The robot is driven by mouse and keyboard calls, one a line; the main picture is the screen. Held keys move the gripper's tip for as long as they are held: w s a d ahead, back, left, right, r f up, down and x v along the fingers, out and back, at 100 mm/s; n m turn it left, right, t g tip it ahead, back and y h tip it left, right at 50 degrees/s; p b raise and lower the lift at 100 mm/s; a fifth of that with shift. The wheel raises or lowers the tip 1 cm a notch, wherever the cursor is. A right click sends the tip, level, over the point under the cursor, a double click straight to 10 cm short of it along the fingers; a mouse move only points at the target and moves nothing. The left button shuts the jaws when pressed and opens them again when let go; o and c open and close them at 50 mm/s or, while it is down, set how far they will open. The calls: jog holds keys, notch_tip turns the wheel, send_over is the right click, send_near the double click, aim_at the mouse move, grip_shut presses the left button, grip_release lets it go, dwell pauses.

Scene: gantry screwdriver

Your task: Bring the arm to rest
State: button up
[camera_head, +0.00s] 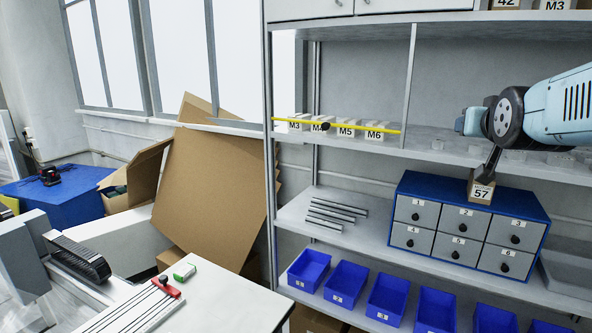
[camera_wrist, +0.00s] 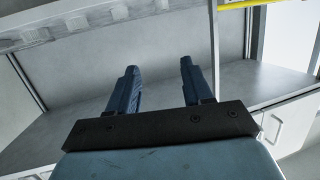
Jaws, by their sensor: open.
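My arm (camera_head: 565,105) comes in from the right edge in the head view, in front of the shelf rack. Its dark end part reaches down in front of the box labelled 57 (camera_head: 481,193); whether it touches the box cannot be told. In the wrist view my gripper (camera_wrist: 158,70) shows two dark blue fingers well apart, with nothing between them. A grey shelf surface (camera_wrist: 165,95) lies behind the fingers.
The shelf rack (camera_head: 410,90) holds small labelled boxes, a yellow bar (camera_head: 365,128), a blue drawer cabinet (camera_head: 545,220) and several blue bins (camera_head: 348,282). A white bench (camera_head: 230,300) stands at lower left. Large cardboard pieces (camera_head: 215,190) lean near the window.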

jog(key=s+a+f+n+g+y, duration=0.3)
jog(key=s+a+f+g, duration=0.6)
jog(key=s+a+f, duration=0.3)
jog(key=s+f+y, duration=0.1)
jog(key=s, duration=0.1)
jog(key=shift+s+a+f, duration=0.15)
jog(key=shift+s+f, duration=0.15)
jog(key=shift+s, duration=0.1)
